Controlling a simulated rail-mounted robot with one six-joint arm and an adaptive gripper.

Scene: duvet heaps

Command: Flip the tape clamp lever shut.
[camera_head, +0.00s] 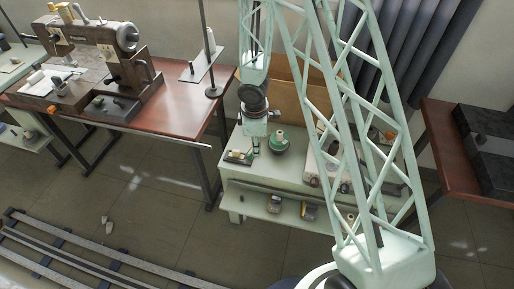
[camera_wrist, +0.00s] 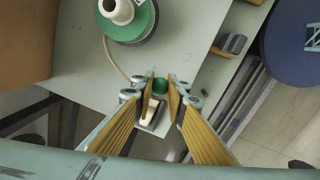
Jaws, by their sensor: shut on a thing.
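The tape clamp (camera_head: 238,157) is a small dark and cream device at the left end of the pale green bench. In the wrist view its cream part (camera_wrist: 151,108) shows between my fingers. A green rounded knob (camera_wrist: 160,87), apparently the end of the clamp lever, sits between the fingertips. My gripper (camera_wrist: 163,84) is shut on this knob; in the head view my gripper (camera_head: 256,147) points down beside the clamp. The lever's arm and hinge are mostly hidden by the fingers, so its angle cannot be told.
A green spool (camera_head: 280,143) with a white top stands right of the clamp; a tan strip (camera_wrist: 115,62) runs from it toward the clamp. A cardboard box (camera_head: 305,95) stands behind. A lower shelf (camera_head: 265,208) holds small items. A sewing machine (camera_head: 95,50) stands on the left table.

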